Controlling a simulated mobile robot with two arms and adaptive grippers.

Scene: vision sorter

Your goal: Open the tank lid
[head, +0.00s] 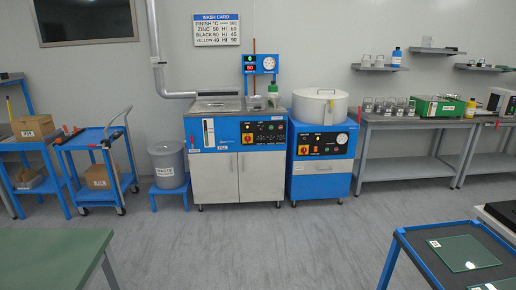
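A blue and white wash cabinet (237,174) stands against the back wall, with a control panel on its front. A flat grey rectangular lid or basin cover (217,104) is on the left of its top; it looks shut, but its details are too small to be sure. To its right stands a blue unit (321,143) with a round white drum (320,108). A lid with a small handle (324,92) covers the drum. I cannot tell which of the two is the tank. Neither of my grippers is in view.
Grey floor (250,240) is open before the cabinets. A green table (50,258) is at front left and a blue-framed table (415,256) at front right. A waste bin (167,164) on a blue stool and a blue cart (97,150) stand left of the cabinet.

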